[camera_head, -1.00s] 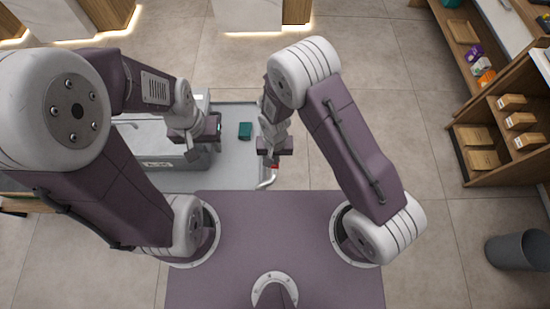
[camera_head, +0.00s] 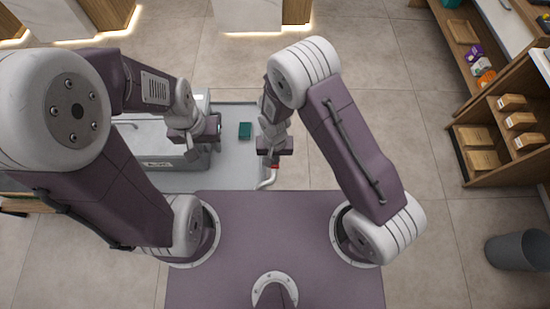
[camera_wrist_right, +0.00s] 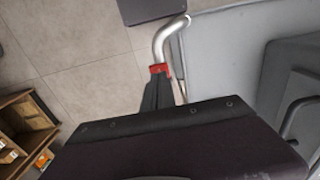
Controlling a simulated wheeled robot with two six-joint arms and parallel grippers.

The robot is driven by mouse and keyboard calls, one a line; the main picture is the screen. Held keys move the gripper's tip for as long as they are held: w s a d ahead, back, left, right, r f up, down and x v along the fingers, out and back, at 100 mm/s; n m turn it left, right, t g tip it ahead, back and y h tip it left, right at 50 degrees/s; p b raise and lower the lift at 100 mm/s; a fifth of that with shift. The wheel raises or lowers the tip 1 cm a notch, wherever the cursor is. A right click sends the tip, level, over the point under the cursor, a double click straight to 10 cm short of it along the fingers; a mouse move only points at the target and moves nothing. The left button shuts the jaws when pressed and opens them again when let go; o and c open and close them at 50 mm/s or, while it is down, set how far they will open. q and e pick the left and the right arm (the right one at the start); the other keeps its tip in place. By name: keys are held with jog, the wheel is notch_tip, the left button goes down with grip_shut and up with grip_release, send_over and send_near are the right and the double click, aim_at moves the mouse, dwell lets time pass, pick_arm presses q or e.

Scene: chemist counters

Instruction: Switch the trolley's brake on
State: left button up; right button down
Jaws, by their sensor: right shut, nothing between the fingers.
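The trolley (camera_head: 230,176) is a low grey platform left of centre in the head view, partly behind my arms. Its bent metal handle tube (camera_head: 268,178) comes off the near right corner, and it also shows in the right wrist view (camera_wrist_right: 163,37). A red part (camera_head: 275,166) sits by the tube; in the right wrist view the red part (camera_wrist_right: 158,69) lies at my fingertips. My right gripper (camera_head: 271,160) is shut and empty, right at the red part; whether they touch is unclear. My left gripper (camera_head: 213,143) is above the trolley, and its opening is unclear.
A grey bin-like box (camera_head: 165,150) and a small teal box (camera_head: 245,130) are on the trolley. Wooden shelves (camera_head: 478,135) with boxes stand at the right, and a dark bin (camera_head: 518,250) stands at the lower right. The tiled floor between is clear.

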jog(key=shift+f+b, duration=0.85)
jog(key=shift+f, duration=0.2)
dwell(0.6)
notch_tip(320, 180, up, 7)
jog(key=p, duration=0.6)
jog(key=shift+r, duration=0.1)
dwell(0.4)
